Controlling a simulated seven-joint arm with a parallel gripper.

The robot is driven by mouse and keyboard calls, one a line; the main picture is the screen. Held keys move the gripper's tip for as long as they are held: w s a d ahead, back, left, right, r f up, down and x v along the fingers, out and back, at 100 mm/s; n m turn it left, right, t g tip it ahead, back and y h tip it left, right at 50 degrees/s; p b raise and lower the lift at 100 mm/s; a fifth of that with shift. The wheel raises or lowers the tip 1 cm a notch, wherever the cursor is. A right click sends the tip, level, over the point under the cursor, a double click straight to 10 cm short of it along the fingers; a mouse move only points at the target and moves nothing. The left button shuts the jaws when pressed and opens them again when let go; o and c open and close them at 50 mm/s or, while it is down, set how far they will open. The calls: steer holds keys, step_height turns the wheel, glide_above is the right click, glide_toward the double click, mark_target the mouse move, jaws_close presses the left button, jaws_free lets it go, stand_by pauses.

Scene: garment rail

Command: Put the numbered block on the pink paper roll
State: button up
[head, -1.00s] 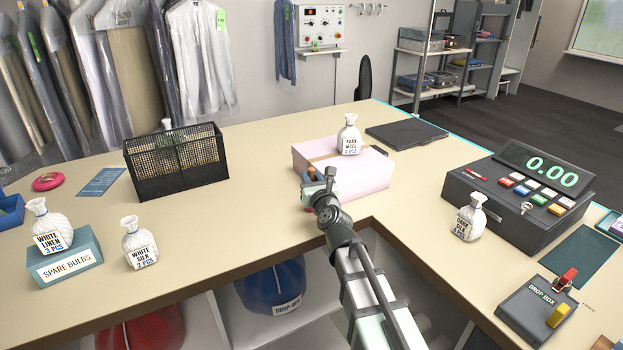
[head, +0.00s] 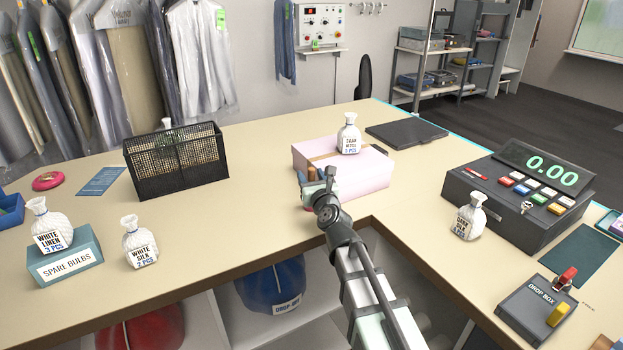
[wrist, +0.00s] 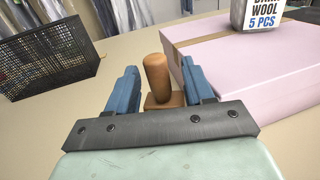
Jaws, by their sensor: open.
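No number shows on any block in these views. A wooden piece with an upright rounded handle on a square base (wrist: 157,78) stands on the counter, close to the left side of a pale pink box. It shows small in the head view (head: 312,173). My gripper (wrist: 158,68) is open, with its blue fingers on either side of the wooden piece, which appears between them and slightly beyond. I cannot tell whether they touch it.
A black mesh basket (head: 176,165) stands between the gripper and the pink ring.

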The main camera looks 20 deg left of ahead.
steer(key=v, duration=0.7)
steer(key=shift+s, duration=0.25)
